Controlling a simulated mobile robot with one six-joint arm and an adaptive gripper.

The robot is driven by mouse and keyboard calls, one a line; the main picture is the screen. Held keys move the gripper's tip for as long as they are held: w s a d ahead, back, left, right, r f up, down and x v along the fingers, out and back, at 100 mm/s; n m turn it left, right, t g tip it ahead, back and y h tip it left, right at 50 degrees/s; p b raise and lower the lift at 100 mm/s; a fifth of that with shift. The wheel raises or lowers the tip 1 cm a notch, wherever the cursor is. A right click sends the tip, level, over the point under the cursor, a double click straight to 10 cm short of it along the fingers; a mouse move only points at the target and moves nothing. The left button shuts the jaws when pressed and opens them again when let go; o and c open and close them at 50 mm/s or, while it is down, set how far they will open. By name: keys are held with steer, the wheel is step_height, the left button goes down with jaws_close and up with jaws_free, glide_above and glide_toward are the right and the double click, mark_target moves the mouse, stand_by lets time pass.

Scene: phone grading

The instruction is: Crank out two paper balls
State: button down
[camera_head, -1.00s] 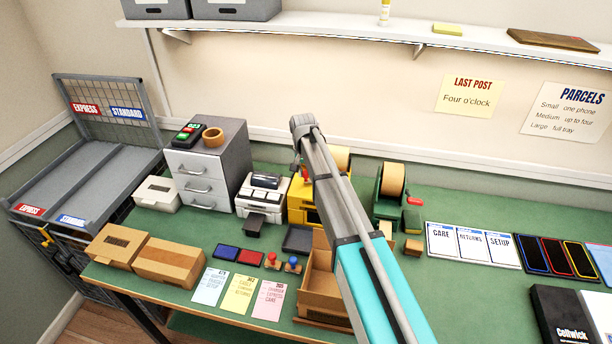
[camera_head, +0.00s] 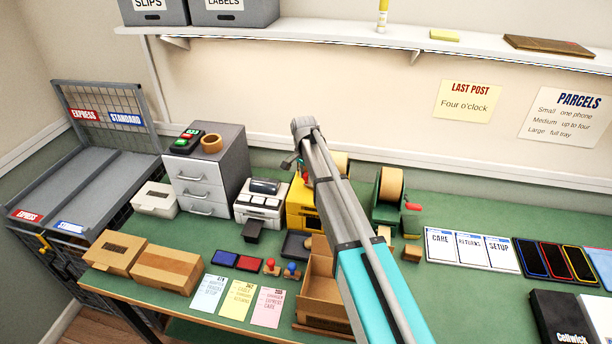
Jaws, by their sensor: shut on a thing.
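The yellow machine (camera_head: 296,216) stands at the back of the green bench, partly hidden behind my arm. Part of a brown paper roll (camera_head: 343,163) shows right of my arm above it. My arm reaches up from the lower right and bends at its top. My gripper (camera_head: 290,161) is mostly hidden behind the arm; only a small dark part shows at the machine's upper left, by a small reddish piece (camera_head: 301,160) that looks like the crank handle. The gripper is shut at the handle; the contact itself is hidden. No paper ball is visible.
A green dispenser (camera_head: 388,211) with a tan roll stands right of the yellow machine. A white printer (camera_head: 263,201) stands to its left. An open cardboard box (camera_head: 318,292) sits in front, partly behind my arm. Cards, ink pads and stamps lie at the front left.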

steer(key=shift+c, duration=2)
jaws_free()
